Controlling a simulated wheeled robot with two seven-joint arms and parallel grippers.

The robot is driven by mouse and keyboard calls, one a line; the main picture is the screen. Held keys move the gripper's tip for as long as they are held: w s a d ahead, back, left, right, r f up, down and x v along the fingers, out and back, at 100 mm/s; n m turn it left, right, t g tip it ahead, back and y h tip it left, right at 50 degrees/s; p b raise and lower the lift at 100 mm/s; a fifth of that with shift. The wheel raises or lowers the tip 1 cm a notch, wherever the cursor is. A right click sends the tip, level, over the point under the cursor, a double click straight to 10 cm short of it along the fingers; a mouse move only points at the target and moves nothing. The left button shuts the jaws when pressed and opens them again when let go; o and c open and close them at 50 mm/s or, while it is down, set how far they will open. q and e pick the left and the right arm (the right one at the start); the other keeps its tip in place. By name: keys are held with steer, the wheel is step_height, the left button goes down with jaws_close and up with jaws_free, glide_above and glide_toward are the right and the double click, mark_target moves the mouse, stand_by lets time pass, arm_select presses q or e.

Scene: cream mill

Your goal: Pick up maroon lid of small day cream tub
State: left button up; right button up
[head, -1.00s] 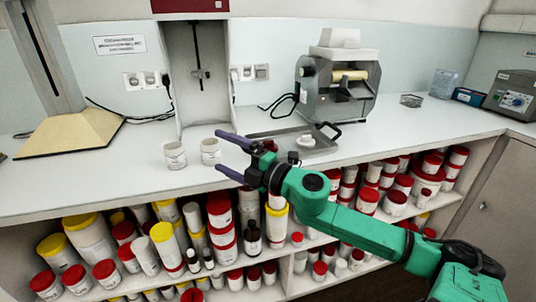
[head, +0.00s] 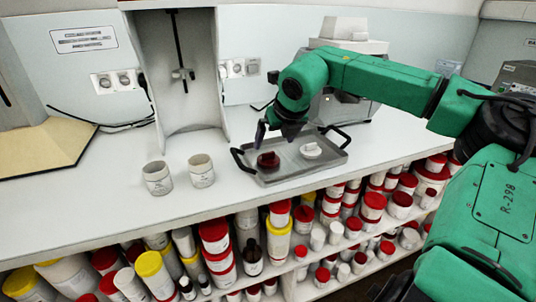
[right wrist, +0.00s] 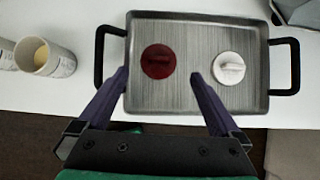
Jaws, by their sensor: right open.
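The maroon lid (head: 268,160) lies on the left part of a grey metal tray (head: 318,169). In the right wrist view the maroon lid (right wrist: 158,61) shows from above, round with a raised grip. A white lid (right wrist: 229,68) lies to its right on the same tray. My right gripper (right wrist: 158,75) is open and empty, its purple fingers pointing at the tray on either side of the maroon lid. In the head view my right gripper (head: 277,137) is above the maroon lid. My left gripper is not in view.
Two open white tubs (head: 158,178) (head: 202,171) stand left of the tray. The tray has black handles at both ends. A grey machine stands behind it. Shelves of red- and yellow-capped containers (head: 215,240) are below the counter.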

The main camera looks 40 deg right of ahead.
mark_target(269, 153)
steer(key=x, duration=0.3)
steer(key=shift+w+d+f, duration=0.15)
steer(key=shift+w+f, duration=0.1)
steer(key=shift+w, duration=0.15)
steer(key=p+x, duration=0.1)
steer(key=x, duration=0.3)
steer(key=shift+f, duration=0.3)
steer(key=shift+w+f, duration=0.15)
steer(key=shift+f, duration=0.05)
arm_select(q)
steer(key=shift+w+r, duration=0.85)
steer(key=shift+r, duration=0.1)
arm_select(e)
steer(key=shift+c, duration=0.3)
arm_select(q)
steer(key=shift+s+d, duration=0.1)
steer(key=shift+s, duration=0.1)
arm_select(e)
steer(key=c, duration=1)
